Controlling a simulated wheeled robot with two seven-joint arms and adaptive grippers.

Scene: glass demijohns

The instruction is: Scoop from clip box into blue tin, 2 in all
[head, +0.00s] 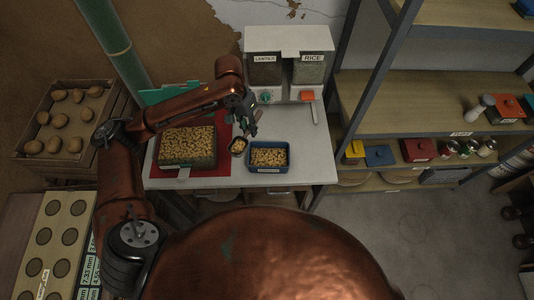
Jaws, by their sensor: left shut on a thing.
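The clip box (187,166) lies open on a red mat, full of small tan pieces. The blue tin (268,172) stands to its right with similar tan pieces inside. My left gripper (251,129) is shut on a small scoop (239,153), whose handle is mostly hidden by the fingers. The scoop's bowl holds tan pieces and hangs between the clip box and the blue tin, close to the tin's left side. I cannot tell how high it is above the table. My right gripper is not in view.
A dispenser (288,42) labelled lentils and rice stands behind the blue tin. The white table (310,165) is clear to the tin's right. A potato crate (60,120) is at the left, and shelves (440,105) with tins are at the right.

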